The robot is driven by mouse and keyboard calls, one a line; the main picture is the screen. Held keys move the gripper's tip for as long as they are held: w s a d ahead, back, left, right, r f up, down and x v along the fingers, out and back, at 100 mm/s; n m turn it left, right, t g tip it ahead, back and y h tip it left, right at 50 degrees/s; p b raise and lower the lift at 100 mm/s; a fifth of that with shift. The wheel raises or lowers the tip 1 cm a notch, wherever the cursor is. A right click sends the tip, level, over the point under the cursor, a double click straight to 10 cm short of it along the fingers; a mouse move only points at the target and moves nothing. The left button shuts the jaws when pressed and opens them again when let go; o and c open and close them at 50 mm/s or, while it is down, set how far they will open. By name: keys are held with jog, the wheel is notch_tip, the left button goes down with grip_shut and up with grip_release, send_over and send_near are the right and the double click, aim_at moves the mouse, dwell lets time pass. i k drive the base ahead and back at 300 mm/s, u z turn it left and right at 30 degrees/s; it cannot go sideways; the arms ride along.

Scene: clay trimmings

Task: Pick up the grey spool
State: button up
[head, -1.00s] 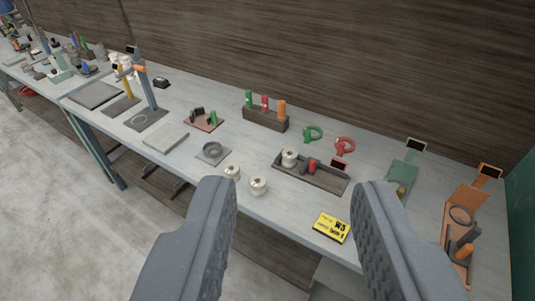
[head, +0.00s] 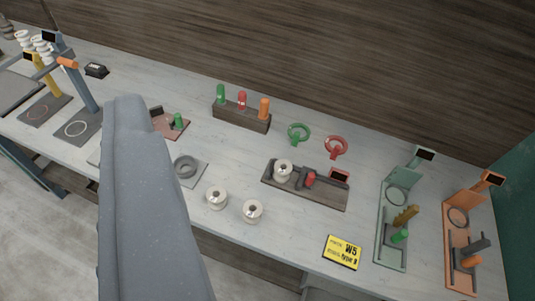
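Two pale grey-white spools (head: 217,198) and (head: 252,211) stand side by side near the bench's front edge, in the middle of the head view. A third similar spool (head: 283,169) sits in the left part of a dark tray (head: 325,198). No spool is clearly greyer than the others. One thick grey finger of my gripper (head: 150,200) shows at the left, its tip over the bench. The second finger is not in sight. I see nothing held, and the finger appears apart from the spools.
A grey ring on a plate (head: 190,170) lies left of the spools. A yellow card (head: 343,252) lies to the right. Green (head: 392,225) and orange (head: 462,245) stations stand further right. A dark block (head: 241,118) with coloured pegs is behind. Bare bench lies between spools and card.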

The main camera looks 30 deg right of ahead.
aim_at(283, 168)
jog(key=z, duration=0.35)
jog(key=i, duration=0.85)
jog(key=z, duration=0.55)
